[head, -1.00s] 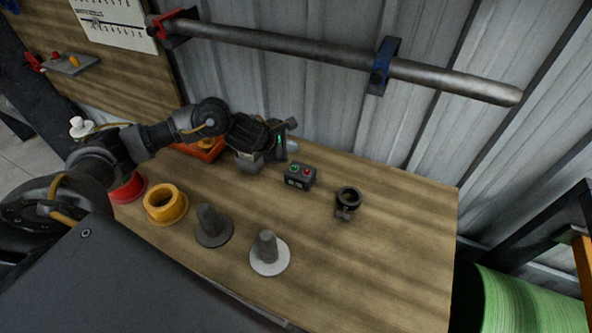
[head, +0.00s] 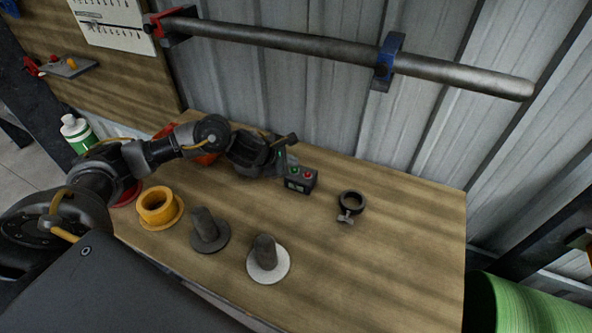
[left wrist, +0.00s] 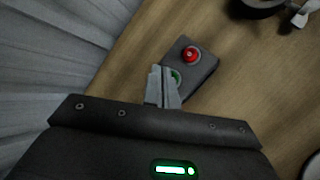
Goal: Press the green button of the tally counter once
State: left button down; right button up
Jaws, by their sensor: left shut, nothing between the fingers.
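The tally counter (head: 302,180) is a small dark box on the wooden bench, with a green button (head: 294,170) and a red button (head: 308,175) on top. My left gripper (head: 287,163) is shut and empty, just left of the counter. In the left wrist view, the shut fingertips (left wrist: 162,86) overlap the edge of the green button (left wrist: 176,76) and hide part of it. I cannot tell whether they touch it. The red button (left wrist: 192,54) is clear of the fingers. My right gripper is not in view.
A dark ring clamp (head: 351,202) lies right of the counter. A yellow flanged ring (head: 159,207), a dark cone (head: 207,232) and a cone on a pale disc (head: 268,259) stand nearer. A corrugated metal wall rises behind. The bench's right part is bare.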

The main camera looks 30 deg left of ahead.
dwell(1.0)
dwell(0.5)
pick_arm(q)
jog(key=shift+f+b, duration=0.45)
jog(key=shift+b, duration=0.25)
jog(key=shift+f+b, duration=0.4)
jog(key=shift+b, duration=0.15)
dwell(0.5)
jog(key=shift+r, duration=0.15)
jog(key=shift+r+p, duration=0.5)
jog(key=shift+r, duration=0.2)
